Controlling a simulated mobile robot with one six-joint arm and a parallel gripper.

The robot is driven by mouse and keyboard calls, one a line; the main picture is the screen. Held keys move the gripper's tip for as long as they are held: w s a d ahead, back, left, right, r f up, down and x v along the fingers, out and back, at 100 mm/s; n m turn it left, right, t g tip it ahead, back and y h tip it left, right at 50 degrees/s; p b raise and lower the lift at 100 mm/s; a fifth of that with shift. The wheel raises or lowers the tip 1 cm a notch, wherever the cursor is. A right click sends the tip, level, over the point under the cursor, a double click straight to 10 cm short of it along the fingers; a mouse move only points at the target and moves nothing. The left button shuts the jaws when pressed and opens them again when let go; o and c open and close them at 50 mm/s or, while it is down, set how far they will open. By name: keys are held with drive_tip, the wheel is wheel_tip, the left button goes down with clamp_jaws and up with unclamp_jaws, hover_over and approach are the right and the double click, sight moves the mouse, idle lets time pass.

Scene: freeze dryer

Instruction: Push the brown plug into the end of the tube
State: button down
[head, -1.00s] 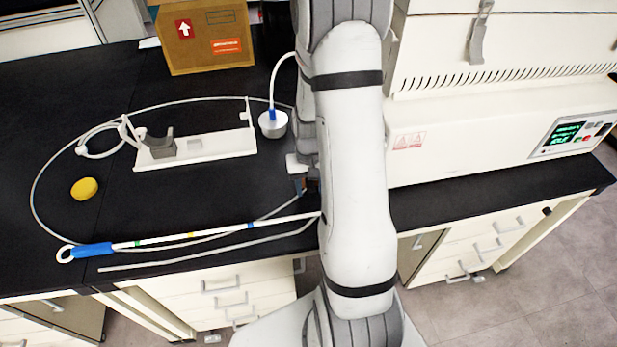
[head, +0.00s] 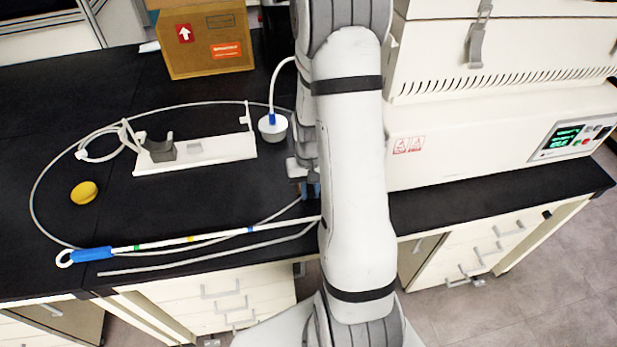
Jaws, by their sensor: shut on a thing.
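My gripper (head: 308,188) is at the middle of the view, partly hidden behind my own arm. It is shut, with its bluish fingertips low over the black bench. The brown plug does not show clearly now. A small brownish patch shows at the fingertips in the earlier frame, so the plug appears to be in the jaws. A long white tube (head: 215,236) with coloured bands and a blue handle (head: 92,254) lies along the bench's front, just below the gripper. Its right end is behind my arm. A thin grey tube (head: 32,195) loops around the bench, and its end passes near the gripper.
A white stand with a grey cradle (head: 220,150) lies behind and left of my gripper. A metal cup-shaped piece on a white hose (head: 273,128) is close behind. A yellow oval object (head: 84,193), a cardboard box (head: 205,42) and the freeze dryer (head: 480,150) surround the area.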

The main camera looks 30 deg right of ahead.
sight(310, 189)
idle(0.4)
drive_tip(key=shift+r+p, duration=2.15)
drive_tip(key=shift+r, duration=0.95)
drive_tip(key=shift+w+f, duration=0.1)
